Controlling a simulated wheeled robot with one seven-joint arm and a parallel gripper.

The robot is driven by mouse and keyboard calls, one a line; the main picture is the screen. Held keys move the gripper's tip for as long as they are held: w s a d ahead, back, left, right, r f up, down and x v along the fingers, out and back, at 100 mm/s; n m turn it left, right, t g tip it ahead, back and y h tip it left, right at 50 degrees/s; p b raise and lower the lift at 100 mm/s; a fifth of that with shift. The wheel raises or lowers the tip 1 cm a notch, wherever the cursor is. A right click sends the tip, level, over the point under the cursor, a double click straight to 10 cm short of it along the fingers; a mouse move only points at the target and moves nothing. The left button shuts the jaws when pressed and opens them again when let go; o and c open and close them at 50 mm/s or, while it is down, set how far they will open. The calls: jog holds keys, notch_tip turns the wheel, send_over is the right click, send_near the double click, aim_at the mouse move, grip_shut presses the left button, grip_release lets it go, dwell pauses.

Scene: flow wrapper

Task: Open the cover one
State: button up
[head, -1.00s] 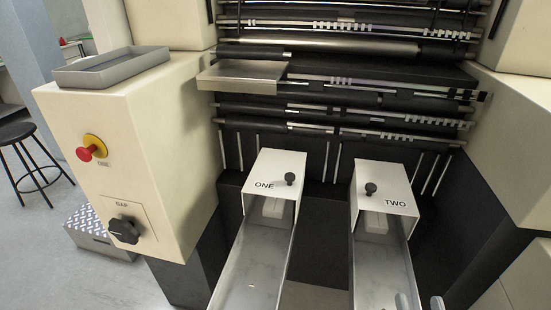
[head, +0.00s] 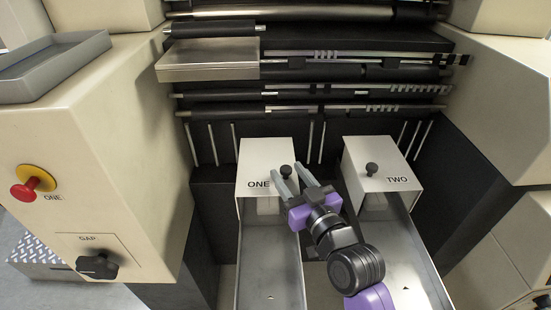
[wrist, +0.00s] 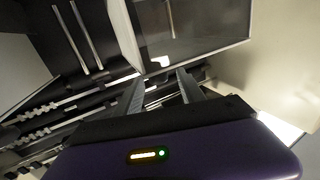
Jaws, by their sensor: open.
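Cover ONE (head: 262,158) is a white hood labelled ONE over the back of the left metal chute, and it is down. In the wrist view my open gripper (wrist: 160,85) shows nothing held, and I cannot make out the knob there.
A metal shelf (head: 208,64) juts out above cover ONE. Roller bars run behind. The control box (head: 95,180) stands at the left.

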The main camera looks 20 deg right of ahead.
aim_at(281, 161)
jog(key=shift+w+a+p, duration=0.15)
jog(key=shift+w+p, duration=0.2)
jog(key=shift+w, duration=2.35)
grip_shut()
